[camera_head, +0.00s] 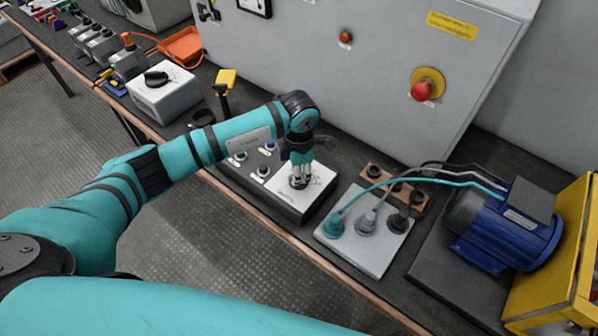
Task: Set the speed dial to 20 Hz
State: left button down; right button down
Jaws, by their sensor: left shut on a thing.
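The speed dial (299,184) is a dark round knob on a white scale plate (318,188), on top of a dark control box (262,196) near the bench's front edge. My left gripper (300,178) points down over the plate and is shut on the knob. The fingers and wrist hide most of the knob and part of the scale, so its pointer and the numbers cannot be read. Small push buttons and switches (263,171) sit on the box to the left of the plate. My right gripper is not in view.
A pale plate with teal, grey and black plugs (367,222) lies right of the box, with cables to a blue motor (502,226). A grey cabinet with a red emergency button (422,90) stands behind. A white box with a black knob (163,92) stands left.

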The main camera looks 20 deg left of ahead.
pick_arm(q)
jog(key=shift+n, duration=0.3)
jog(key=n+b, duration=0.1)
jog(key=n, duration=0.2)
jog(key=shift+n, duration=0.3)
jog(key=n, duration=0.4)
jog(key=shift+a+n, duration=0.1)
jog(key=shift+n, duration=0.3)
jog(key=shift+w, duration=0.1)
jog(key=c, duration=1.4)
grip_release()
jog(key=shift+o, duration=0.2)
notch_tip(320, 180, up, 12)
